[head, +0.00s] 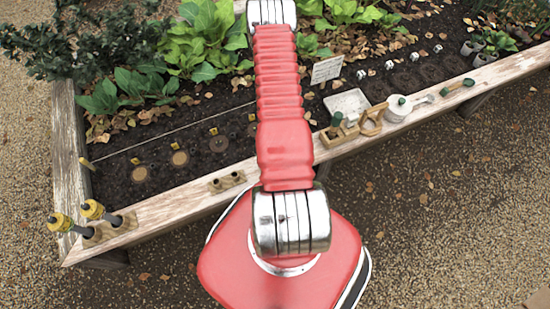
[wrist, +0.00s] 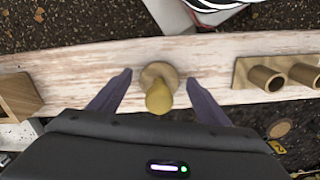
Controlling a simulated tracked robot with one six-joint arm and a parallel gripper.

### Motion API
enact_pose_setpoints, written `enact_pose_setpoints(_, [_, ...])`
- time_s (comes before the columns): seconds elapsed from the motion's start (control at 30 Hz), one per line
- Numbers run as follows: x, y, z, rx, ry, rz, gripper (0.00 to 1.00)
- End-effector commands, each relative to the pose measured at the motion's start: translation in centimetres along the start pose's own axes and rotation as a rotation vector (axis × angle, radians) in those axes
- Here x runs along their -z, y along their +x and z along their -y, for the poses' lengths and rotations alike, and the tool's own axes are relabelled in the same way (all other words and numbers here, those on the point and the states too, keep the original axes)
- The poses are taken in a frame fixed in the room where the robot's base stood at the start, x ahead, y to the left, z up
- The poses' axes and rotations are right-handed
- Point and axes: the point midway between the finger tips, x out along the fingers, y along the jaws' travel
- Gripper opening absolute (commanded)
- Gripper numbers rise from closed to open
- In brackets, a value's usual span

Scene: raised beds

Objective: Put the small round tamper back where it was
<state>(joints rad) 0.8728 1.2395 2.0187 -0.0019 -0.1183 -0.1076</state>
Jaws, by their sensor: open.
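In the wrist view a small round tamper (wrist: 158,97), with a yellow knob and a round tan base, stands upright on the pale wooden rim (wrist: 90,68). My gripper (wrist: 158,78) is open over it, with one purple finger on each side and gaps between fingers and tamper. In the head view my red arm hides the gripper and the tamper. A wooden holder with two tubes (head: 227,181) sits on the rim left of my arm; its tubes look empty. It also shows at the right of the wrist view (wrist: 268,75).
Two yellow-topped tools (head: 78,217) stand in a block at the rim's left corner. Right of my arm are a wooden box (head: 330,138), a white round pot (head: 398,110) and a green-handled tool (head: 457,88).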

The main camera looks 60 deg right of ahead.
Motion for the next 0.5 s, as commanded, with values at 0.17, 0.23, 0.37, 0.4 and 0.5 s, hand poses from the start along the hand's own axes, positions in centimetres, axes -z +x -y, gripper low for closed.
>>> enact_pose_setpoints(0.17, [0.1,-1.9,0.0,0.0,0.0,-0.002,0.7])
enact_pose_setpoints(0.23, [0.1,-2.7,0.0,0.0,0.0,-0.002,0.7])
enact_pose_setpoints(0.37, [0.0,-4.2,0.0,0.0,0.0,-0.001,0.7])
enact_pose_setpoints(0.4, [0.0,-4.6,0.0,0.0,0.0,-0.001,0.7])
enact_pose_setpoints(0.5, [0.0,-5.8,0.0,0.0,0.0,-0.001,0.7])
